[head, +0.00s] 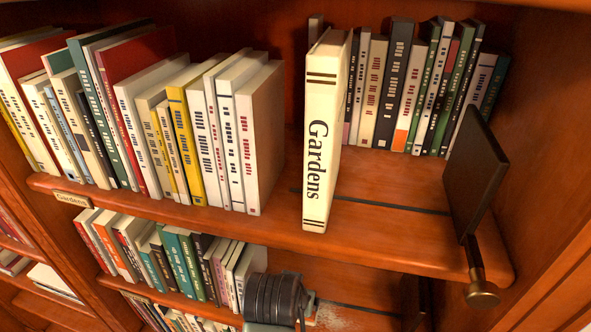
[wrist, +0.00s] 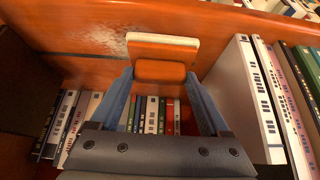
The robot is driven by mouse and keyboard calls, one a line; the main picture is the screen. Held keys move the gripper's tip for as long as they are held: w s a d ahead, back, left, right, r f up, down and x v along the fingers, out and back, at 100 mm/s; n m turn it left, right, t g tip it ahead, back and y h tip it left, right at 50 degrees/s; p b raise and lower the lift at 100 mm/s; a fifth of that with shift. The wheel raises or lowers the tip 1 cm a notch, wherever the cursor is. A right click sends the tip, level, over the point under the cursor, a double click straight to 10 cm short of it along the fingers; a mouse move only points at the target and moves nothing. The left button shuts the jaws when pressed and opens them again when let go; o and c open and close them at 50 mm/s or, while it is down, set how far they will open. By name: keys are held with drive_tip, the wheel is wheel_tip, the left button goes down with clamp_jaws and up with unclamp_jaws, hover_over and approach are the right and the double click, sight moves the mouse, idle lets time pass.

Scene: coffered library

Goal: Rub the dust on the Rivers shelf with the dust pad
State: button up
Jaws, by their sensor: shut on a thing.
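My gripper (wrist: 162,82) is shut on the dust pad (wrist: 162,48), an orange-brown block with a cream layer, seen in the wrist view between the two blue-grey fingers. The pad is at the wooden board of the lower shelf; I cannot tell whether it touches. Pale dust (wrist: 92,40) streaks the board just left of the pad. In the head view the dust (head: 335,317) shows at the bottom edge on the lower shelf (head: 285,268), right of my dark wrist. No readable Rivers label shows.
Above is a shelf (head: 400,232) labelled Gardens (head: 72,199), with book rows and a cream Gardens book (head: 325,130) jutting forward. A dark bookend with a brass knob (head: 481,292) stands at its right. Books (head: 180,262) fill the lower shelf's left; white books (wrist: 245,95) stand close right of my gripper.

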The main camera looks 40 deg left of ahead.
drive_tip(key=shift+f+b, duration=0.3)
drive_tip(key=shift+f, duration=0.25)
drive_tip(key=shift+d, duration=0.1)
